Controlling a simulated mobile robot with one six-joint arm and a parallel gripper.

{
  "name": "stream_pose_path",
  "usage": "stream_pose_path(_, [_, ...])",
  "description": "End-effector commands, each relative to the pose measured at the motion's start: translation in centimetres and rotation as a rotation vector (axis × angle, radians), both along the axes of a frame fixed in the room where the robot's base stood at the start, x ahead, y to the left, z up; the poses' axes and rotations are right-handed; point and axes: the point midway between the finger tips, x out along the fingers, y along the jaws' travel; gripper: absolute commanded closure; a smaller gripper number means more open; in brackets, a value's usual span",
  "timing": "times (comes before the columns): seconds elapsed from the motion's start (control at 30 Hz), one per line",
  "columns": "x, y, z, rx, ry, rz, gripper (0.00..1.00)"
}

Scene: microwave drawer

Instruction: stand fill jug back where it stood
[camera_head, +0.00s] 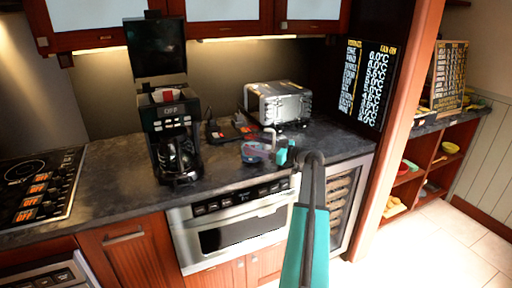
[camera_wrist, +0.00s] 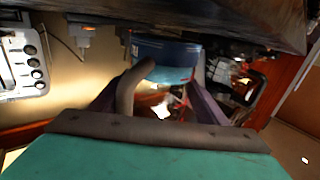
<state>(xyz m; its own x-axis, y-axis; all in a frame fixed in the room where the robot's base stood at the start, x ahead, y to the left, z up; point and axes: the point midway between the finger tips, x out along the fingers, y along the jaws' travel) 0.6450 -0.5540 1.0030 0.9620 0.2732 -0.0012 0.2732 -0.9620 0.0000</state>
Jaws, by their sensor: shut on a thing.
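The fill jug (camera_head: 255,153), a small bluish see-through vessel with a reddish part, is at the front of the dark counter, left of my gripper (camera_head: 281,152). My gripper is shut on it. In the wrist view the jug (camera_wrist: 165,50) shows blue beyond and between the two fingers, partly hidden by them. I cannot tell whether its base touches the counter.
A coffee maker (camera_head: 166,112) with its lid up and a black carafe (camera_head: 179,158) stands to the left. A toaster (camera_head: 279,103) stands behind the jug. A cooktop (camera_head: 38,186) is at far left. The counter between coffee maker and jug is mostly clear.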

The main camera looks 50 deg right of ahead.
Motion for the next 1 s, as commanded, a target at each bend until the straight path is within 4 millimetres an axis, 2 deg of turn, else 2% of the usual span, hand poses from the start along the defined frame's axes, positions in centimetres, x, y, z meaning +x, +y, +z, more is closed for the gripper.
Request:
stream_pose_path(0.2, [0.06, 0.1, -0.77, 0.001, -0.002, 0.001, 0.88])
stream_pose_path(0.67, [0.06, 0.09, -0.83, 0.001, -0.002, 0.001, 0.88])
stream_pose_path(0.7, [0.06, 0.09, -0.83, 0.001, -0.002, 0.001, 0.25])
stream_pose_path(0.8, [0.06, 0.08, -0.86, 0.001, -0.002, 0.001, 0.1])
stream_pose_path(1.0, [0.06, 0.08, -0.93, 0.0, -0.001, 0.001, 0.1])
